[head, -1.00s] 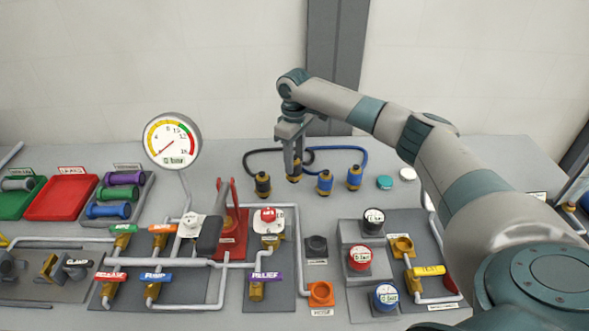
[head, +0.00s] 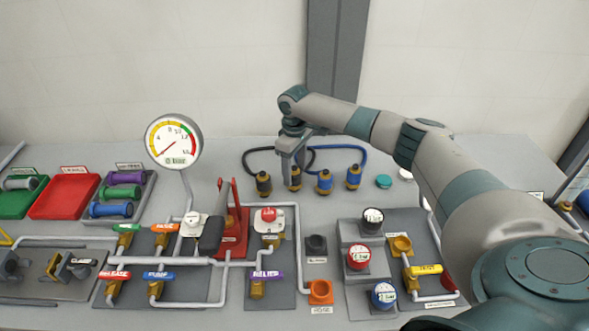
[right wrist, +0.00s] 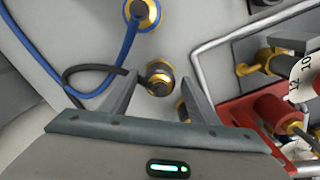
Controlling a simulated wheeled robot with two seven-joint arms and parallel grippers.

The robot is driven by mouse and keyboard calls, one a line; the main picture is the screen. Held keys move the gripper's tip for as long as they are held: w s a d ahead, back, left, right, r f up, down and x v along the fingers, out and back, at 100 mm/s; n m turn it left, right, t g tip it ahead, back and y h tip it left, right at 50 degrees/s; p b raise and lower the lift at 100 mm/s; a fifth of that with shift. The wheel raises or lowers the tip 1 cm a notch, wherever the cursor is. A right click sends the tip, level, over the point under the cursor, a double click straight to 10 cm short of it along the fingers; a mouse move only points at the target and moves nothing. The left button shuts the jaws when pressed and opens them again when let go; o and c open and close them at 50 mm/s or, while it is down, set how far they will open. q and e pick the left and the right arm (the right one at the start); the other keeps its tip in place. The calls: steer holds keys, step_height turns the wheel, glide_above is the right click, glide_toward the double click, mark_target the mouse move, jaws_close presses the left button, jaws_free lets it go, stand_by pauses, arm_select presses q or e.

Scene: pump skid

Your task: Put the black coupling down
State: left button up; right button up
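The black coupling (head: 295,179), with a gold ring and a black hose, stands upright on the bench. In the right wrist view the black coupling (right wrist: 159,78) lies between my fingertips, with a gap on each side. My right gripper (head: 291,163) is above it, pointing down; in the wrist view the right gripper (right wrist: 160,82) has its fingers apart. A second black coupling (head: 263,184) stands just left, partly hidden behind a finger in the wrist view. My left gripper is not in view.
Two blue couplings (head: 325,183) with a blue hose stand to the right. A pressure gauge (head: 174,140), a red stand (head: 232,240) and pipework with valves are to the left and front. A teal cap (head: 384,181) lies right. Bench behind the hoses is clear.

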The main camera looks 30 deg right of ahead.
steer(key=shift+r, duration=0.2)
step_height(320, 180, up, 11)
steer(key=b, duration=0.3)
steer(key=shift+f+b, duration=0.2)
steer(key=shift+b, duration=0.2)
steer(key=shift+r, duration=0.7)
steer(key=shift+a+f, duration=0.1)
steer(key=shift+f, duration=0.05)
